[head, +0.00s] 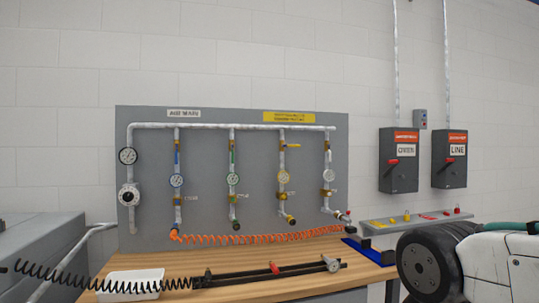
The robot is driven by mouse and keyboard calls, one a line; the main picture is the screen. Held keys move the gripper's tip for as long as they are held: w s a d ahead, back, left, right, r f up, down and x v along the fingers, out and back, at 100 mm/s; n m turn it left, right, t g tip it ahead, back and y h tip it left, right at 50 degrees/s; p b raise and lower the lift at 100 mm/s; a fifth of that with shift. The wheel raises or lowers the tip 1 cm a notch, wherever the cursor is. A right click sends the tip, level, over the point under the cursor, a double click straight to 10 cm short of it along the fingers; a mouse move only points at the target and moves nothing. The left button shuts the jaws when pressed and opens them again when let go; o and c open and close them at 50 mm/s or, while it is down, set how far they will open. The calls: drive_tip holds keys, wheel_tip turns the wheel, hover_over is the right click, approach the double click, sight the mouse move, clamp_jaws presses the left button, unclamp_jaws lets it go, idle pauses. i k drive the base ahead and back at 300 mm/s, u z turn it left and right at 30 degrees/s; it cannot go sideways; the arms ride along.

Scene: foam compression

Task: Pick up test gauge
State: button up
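A small round gauge (331,263) rests at the right end of a dark bar on the wooden bench; it may be the test gauge, but no label on it is readable. Several other round gauges, such as one with a white face (176,181), are mounted on the pipes of the grey panel (260,215). Part of my arm, white with a black round joint, fills the lower right; my gripper does not show.
The wooden bench (365,274) holds a white tray (130,283), the dark bar (240,283) with a red handle, and a blue item (370,252) at its right end. Two switch boxes (399,160) are on the wall.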

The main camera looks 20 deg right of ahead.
sight(332, 265)
drive_tip(key=z, duration=0.6)
drive_tip(key=i, duration=0.45)
drive_tip(key=z, duration=0.6)
drive_tip(key=i, duration=1.45)
drive_tip(key=u, duration=1.2)
drive_tip(key=i, duration=0.5)
drive_tip(key=u, duration=0.5)
